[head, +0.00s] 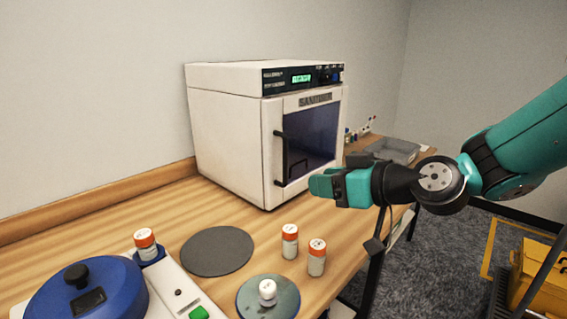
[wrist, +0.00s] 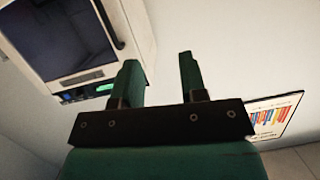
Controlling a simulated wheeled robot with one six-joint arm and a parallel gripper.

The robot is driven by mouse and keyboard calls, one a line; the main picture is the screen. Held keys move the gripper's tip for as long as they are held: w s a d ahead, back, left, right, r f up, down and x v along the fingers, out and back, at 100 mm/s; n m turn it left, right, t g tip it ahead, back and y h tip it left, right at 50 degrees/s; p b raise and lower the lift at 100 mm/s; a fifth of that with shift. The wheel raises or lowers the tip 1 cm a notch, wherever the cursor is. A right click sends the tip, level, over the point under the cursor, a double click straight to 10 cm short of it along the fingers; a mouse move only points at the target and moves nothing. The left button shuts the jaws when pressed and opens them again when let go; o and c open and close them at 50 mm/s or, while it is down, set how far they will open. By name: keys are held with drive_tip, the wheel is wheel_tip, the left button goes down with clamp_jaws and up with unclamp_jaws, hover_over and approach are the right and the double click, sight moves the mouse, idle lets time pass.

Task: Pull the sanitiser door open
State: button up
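The sanitiser (head: 222,140) is a white box with a green display, standing on the wooden table. Its door (head: 309,139) has a dark window and looks shut. A black vertical bar handle (head: 280,158) is on the door's left side. My gripper (head: 318,185) is in front of the door's lower part, right of the handle and apart from it. The wrist view shows my gripper (wrist: 158,72) open, with nothing between its fingers. There the sanitiser (wrist: 68,82) appears upside down at upper left, with the handle (wrist: 107,22) left of the fingers.
A grey tray (head: 392,150) lies behind my arm.

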sight(286, 152)
drive_tip(key=w+d+f+m+t, duration=0.25)
drive_tip(key=w+t, duration=0.25)
drive_tip(key=w, duration=0.3)
drive_tip(key=shift+n, duration=0.35)
drive_tip(key=p+x, duration=0.2)
drive_tip(key=x, duration=0.3)
drive_tip(key=p+x, duration=0.2)
drive_tip(key=x, duration=0.4)
drive_tip(key=p+x, duration=0.2)
drive_tip(key=x, duration=0.4)
drive_tip(key=shift+w+a+f, duration=0.1)
drive_tip(key=shift+w+f, duration=0.05)
drive_tip(key=shift+f, duration=0.15)
clamp_jaws()
